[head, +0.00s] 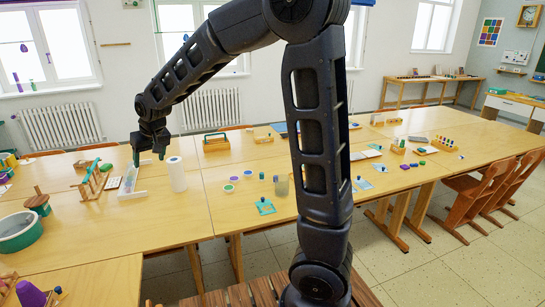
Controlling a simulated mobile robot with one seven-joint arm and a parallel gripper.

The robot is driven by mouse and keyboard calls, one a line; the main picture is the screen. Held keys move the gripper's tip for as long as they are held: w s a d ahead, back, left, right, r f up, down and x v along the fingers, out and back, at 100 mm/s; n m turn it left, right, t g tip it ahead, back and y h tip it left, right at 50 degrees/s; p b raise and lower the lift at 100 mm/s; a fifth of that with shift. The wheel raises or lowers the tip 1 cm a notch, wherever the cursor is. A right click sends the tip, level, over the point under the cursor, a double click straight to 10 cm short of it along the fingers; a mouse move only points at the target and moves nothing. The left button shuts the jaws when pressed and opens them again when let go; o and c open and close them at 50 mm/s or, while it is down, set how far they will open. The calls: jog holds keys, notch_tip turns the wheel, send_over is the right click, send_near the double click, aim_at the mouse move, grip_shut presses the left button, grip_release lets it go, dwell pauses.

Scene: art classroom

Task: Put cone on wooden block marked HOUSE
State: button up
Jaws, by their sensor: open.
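My gripper (149,160) hangs at the end of my arm over the left part of the long wooden table (182,212), fingers pointing down. Its fingers are apart, and nothing shows between them. It is above or beside a white tray-like holder (130,194) and close to a white upright cylinder (177,175). I cannot tell whether it touches either. I cannot make out the cone for certain; a purple round-topped shape (30,294) stands at the lower left edge. No block with readable HOUSE lettering shows, as small things are too tiny to read.
A green-and-white basin (20,232) and a wooden rack (95,181) stand on the left. Small cups (229,188) and a teal piece (265,207) lie mid-table. My arm hides part of the table. Wooden chairs (468,205) stand at the right.

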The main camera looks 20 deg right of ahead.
jog(key=s+d+r+m+h, duration=0.1)
jog(key=s+d+r, duration=0.2)
jog(key=d, duration=0.9)
jog(key=s+d+r+m, duration=0.2)
jog(key=s+d+r, duration=0.15)
jog(key=d, duration=0.75)
jog(key=s+d+f+m+h, duration=0.2)
jog(key=s+d, duration=1.3)
jog(key=s, duration=0.1)
jog(key=shift+s+d+t, duration=0.2)
jog(key=shift+s+t, duration=0.1)
jog(key=shift+s, duration=0.05)
